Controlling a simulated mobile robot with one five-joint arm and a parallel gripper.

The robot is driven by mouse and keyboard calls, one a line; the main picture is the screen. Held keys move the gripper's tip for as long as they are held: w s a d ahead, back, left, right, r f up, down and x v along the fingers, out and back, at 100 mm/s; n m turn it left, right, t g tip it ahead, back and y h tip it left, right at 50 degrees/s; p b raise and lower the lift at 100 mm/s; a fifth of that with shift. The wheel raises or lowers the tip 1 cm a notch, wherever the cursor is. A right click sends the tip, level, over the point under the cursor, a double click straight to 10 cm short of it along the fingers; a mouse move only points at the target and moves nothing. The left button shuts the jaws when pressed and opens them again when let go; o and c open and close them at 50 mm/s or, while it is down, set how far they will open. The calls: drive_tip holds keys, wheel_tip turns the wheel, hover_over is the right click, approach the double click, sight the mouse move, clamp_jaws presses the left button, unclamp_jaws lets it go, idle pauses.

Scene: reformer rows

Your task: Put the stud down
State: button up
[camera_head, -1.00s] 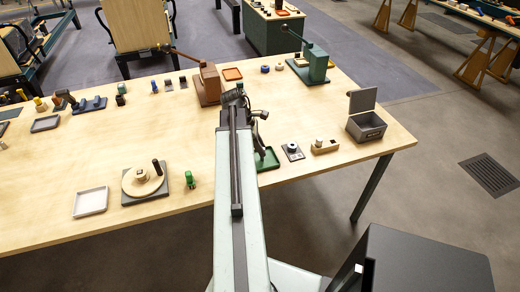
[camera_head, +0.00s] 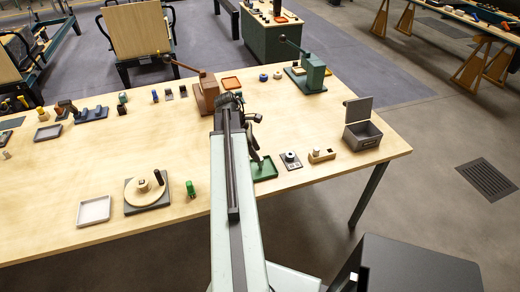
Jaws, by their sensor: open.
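My gripper (camera_head: 257,158) is at the end of my pale arm, with its dark fingers pointing down at the small green tray (camera_head: 268,172) near the front edge of the table. The fingers are open and cover the left part of the tray. I cannot make out a stud between or below them. Whether the fingertips touch the tray is too small to tell.
Right of the tray, a dark plate with a round pale part (camera_head: 290,160), a wooden block (camera_head: 322,156) and an open grey box (camera_head: 362,135) stand close by. A turntable (camera_head: 145,192) and white tray (camera_head: 93,211) lie left. The table's middle left is clear.

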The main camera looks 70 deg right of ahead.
drive_tip(key=p+v, duration=0.5)
drive_tip(key=v, duration=0.3)
drive_tip(key=shift+p, duration=0.4)
drive_tip(key=w+a+f+m+t, duration=0.1)
drive_tip(key=w+a+t, duration=0.1)
drive_tip(key=w+a, duration=2)
drive_tip(key=w+a+m+t, duration=0.1)
drive_tip(key=w+a, duration=0.3)
drive_tip(key=a, duration=1.2)
drive_tip(key=w+a+m+t+y, duration=0.1)
drive_tip(key=w+a, duration=0.3)
drive_tip(key=a, duration=1.2)
drive_tip(key=shift+a+f+m+y, duration=0.15)
drive_tip(key=shift+f+m+y, duration=0.2)
drive_tip(key=shift+m, duration=0.25)
drive_tip(key=shift+c, duration=0.3)
